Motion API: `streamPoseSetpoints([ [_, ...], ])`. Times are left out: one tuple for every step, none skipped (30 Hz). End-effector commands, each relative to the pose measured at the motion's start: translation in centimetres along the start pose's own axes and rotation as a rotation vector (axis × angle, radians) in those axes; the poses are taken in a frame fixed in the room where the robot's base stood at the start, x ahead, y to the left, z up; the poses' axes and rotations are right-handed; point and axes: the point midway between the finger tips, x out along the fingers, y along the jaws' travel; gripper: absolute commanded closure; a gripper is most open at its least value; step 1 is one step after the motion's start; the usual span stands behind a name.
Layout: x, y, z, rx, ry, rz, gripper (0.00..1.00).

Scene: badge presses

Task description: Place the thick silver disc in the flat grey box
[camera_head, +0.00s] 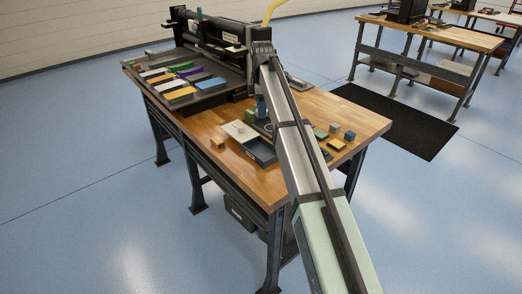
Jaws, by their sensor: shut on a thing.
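The flat grey box (262,152) is an open, shallow dark-grey tray near the front edge of the wooden table, left of my arm. My gripper (259,98) is small and partly covered by my own arm, over the table behind the box. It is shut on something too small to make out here. I cannot clearly pick out the thick silver disc.
A white block (239,131) and a wooden block (217,142) lie left of the box; a green block (250,116) stands behind. Several small coloured blocks (336,144) lie right of my arm. A dark press with coloured slabs (180,93) fills the left end.

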Motion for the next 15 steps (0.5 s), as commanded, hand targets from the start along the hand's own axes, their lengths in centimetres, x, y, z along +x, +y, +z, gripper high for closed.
streamPoseSetpoints([
  [0.2,-2.4,0.0,-0.004,0.0,0.001,0.86],
  [0.3,-3.2,0.0,-0.006,0.0,0.0,0.86],
  [0.4,-4.3,0.0,-0.008,0.0,-0.001,0.86],
  [0.5,-5.0,0.1,-0.008,0.0,-0.002,0.86],
  [0.5,-5.7,0.1,-0.009,0.0,-0.003,0.86],
  [0.7,-6.5,0.2,-0.01,-0.001,-0.005,0.86],
  [0.8,-7.0,0.3,-0.01,-0.001,-0.007,0.86],
  [0.8,-7.5,0.4,-0.01,-0.001,-0.009,0.86],
  [1.0,-8.0,0.5,-0.011,-0.001,-0.011,0.86],
  [1.0,-8.4,0.5,-0.011,-0.002,-0.014,0.86],
  [1.1,-8.7,0.5,-0.011,-0.002,-0.016,0.86],
  [1.2,-8.9,0.6,-0.012,-0.002,-0.018,0.86],
  [1.2,-9.1,0.6,-0.012,-0.002,-0.021,0.86],
  [1.3,-9.2,0.6,-0.012,-0.003,-0.023,0.86],
  [1.4,-9.3,0.6,-0.013,-0.003,-0.025,0.86],
])
